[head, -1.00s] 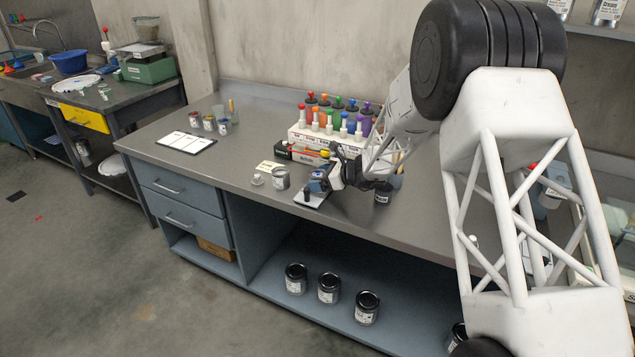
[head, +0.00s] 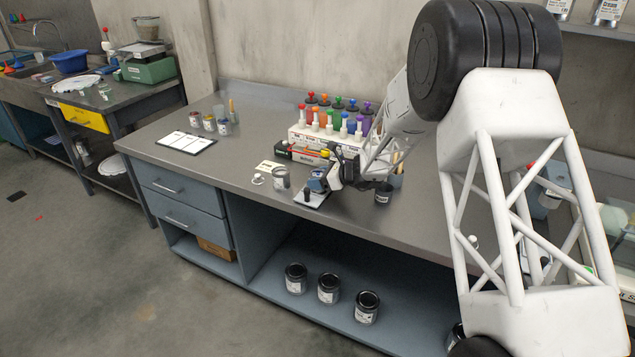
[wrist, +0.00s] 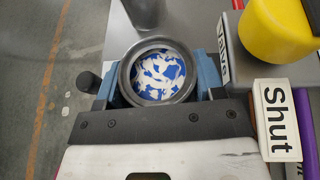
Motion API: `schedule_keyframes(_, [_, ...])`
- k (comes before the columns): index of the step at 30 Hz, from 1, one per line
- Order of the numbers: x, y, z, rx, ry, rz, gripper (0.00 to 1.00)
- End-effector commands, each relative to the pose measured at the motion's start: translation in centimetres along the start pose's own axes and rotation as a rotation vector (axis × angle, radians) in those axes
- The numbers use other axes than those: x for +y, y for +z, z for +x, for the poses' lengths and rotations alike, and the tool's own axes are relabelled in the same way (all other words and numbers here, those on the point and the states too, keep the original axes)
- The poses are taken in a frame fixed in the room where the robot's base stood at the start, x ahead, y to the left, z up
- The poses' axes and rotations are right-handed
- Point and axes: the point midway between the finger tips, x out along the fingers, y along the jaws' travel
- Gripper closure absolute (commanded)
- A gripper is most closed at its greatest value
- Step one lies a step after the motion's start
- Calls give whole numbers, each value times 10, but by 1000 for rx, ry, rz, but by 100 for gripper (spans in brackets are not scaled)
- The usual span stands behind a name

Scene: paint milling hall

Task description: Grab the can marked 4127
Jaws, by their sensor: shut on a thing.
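My gripper (head: 319,184) is low over the front of the bench and shut on a round can (wrist: 159,76). In the wrist view the can sits between the blue finger pads, with a dark rim and a mottled blue and white top. Its side and any number are hidden, so I cannot tell if it is the one marked 4127. Another can (head: 281,178) stands just left of my gripper. A dark can (head: 383,193) stands to the right, close to my arm. No number is legible on either.
A rack (head: 330,136) of coloured bottles stands behind my gripper. In the wrist view a yellow part (wrist: 280,28) and a "Shut" label (wrist: 277,120) are close on the right. Several dark cans (head: 328,288) stand on the lower shelf.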

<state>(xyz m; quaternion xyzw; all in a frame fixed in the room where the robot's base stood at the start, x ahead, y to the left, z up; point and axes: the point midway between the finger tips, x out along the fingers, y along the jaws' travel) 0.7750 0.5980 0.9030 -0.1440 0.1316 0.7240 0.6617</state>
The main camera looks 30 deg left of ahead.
Motion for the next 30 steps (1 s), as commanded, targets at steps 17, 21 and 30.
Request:
schedule_keyframes(17, [4,5,-1,0,0,0,66])
schedule_keyframes(21, [8,14,-5,-1,-1,-2,66])
schedule_keyframes(30, [8,64,-26,-1,-1,-3,66])
